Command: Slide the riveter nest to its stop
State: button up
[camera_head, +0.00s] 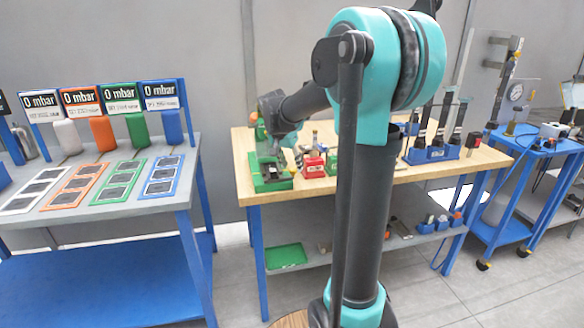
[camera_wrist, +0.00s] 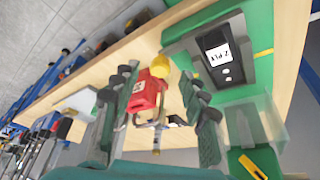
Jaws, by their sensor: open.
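The riveter is a green bench unit (camera_head: 270,184) at the left end of the wooden table, partly hidden by my arm in the head view. In the wrist view its green body (camera_wrist: 262,40) lies at the upper right. A dark grey block with a white label (camera_wrist: 218,58) sits on it and looks like the nest; I cannot tell how far it is from its stop. My gripper (camera_wrist: 157,84) is open. Its two dark green fingers are left of the grey block, with a red block (camera_wrist: 147,92) and a yellow knob (camera_wrist: 158,62) showing between them.
The wooden table (camera_head: 232,150) also carries red blocks (camera_head: 313,166) and a blue tool holder (camera_head: 432,152). In the wrist view a clear plate (camera_wrist: 262,122) stands beside the green body. A grey bench (camera_head: 130,205) with coloured mats stands left, a blue cart (camera_head: 540,145) right.

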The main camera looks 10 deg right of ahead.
jog(key=shift+x, duration=0.85)
grip_shut()
